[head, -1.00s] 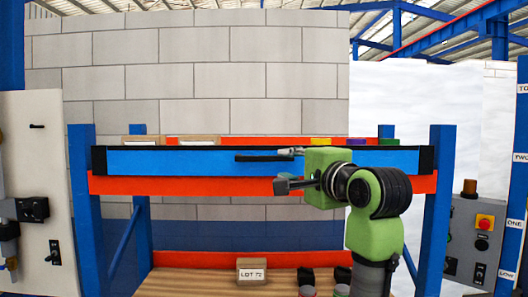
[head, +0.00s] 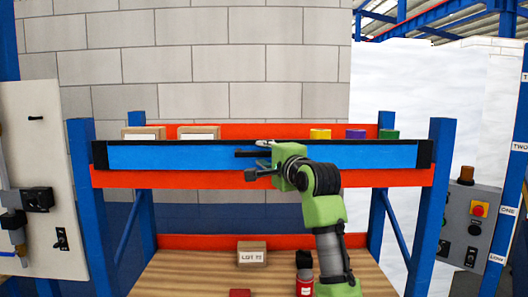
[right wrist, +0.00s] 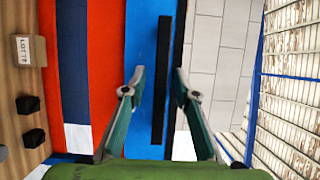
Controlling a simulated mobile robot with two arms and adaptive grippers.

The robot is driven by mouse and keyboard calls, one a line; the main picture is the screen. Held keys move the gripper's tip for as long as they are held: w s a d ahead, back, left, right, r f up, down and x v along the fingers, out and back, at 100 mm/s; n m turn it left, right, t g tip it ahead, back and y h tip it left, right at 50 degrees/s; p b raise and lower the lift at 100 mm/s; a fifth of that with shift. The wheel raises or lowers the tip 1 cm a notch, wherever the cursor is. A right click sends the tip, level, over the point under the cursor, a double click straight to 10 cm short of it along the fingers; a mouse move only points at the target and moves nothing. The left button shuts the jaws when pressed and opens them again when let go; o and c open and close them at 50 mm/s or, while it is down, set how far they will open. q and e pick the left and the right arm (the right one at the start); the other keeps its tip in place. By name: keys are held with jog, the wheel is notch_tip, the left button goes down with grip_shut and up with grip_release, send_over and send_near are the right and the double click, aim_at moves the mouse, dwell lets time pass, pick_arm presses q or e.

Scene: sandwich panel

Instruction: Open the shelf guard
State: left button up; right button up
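The shelf guard (head: 200,157) is a long blue panel with black ends across the front of the upper shelf. It is upright, in its closed position. Its black bar handle (head: 246,153) is near the middle, partly hidden by my right gripper. My right gripper (head: 258,160) is open in front of the guard, one finger above and one below the handle's level. In the right wrist view the handle (right wrist: 160,80) runs between the two open fingers, not gripped. Whether they touch it, I cannot tell. My left gripper is not in view.
Boxes (head: 199,132) and yellow, purple and green items (head: 355,134) stand behind the guard. A LOT box (head: 252,252) and a red-labelled bottle (head: 304,276) are on the lower wooden shelf. Blue posts (head: 432,220) flank the rack. A control box (head: 471,225) is at right.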

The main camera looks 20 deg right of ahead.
jog(key=shift+c, duration=0.4)
grip_shut()
